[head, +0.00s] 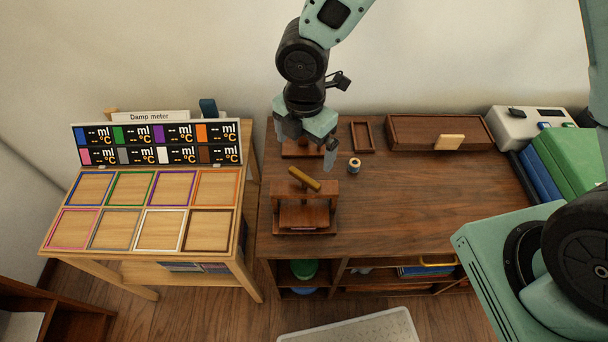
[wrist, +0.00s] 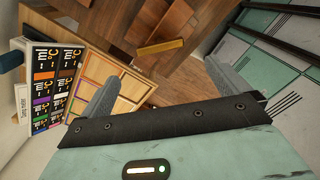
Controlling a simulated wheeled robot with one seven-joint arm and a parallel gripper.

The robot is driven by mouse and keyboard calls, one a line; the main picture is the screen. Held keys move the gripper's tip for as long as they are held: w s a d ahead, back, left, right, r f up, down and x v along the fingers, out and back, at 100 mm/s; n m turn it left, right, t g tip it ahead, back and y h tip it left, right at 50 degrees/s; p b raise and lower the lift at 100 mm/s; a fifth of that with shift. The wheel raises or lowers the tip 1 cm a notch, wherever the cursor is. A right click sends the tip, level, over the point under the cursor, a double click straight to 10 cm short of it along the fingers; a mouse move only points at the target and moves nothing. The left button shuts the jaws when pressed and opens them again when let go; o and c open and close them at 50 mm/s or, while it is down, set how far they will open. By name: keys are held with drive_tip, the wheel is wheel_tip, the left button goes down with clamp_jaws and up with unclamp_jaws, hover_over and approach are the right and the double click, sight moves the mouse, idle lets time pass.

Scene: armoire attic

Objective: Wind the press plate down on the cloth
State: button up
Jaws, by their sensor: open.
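The wooden press (head: 325,192) stands near the front left of the dark wooden cabinet top. Its light wooden bar handle (head: 304,179) sits on top, slanting down to the right; it also shows in the wrist view (wrist: 162,47). The press plate and the cloth are hard to make out between the frame's posts. My gripper (head: 306,150) is behind and above the press, apart from the handle. Its two grey fingers (wrist: 168,95) are spread, with nothing held between them.
A small spool (head: 354,165), a shallow tray (head: 362,136) and a long brown box (head: 415,132) are on the cabinet top (head: 420,205). A damp meter board (head: 155,145) and framed table (head: 170,210) stand left. The cabinet top right of the press is clear.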

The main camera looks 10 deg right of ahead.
sight(304, 177)
wheel_tip(304, 177, down, 11)
drive_tip(key=shift+f, duration=0.2)
idle(0.3)
drive_tip(key=c, duration=0.9)
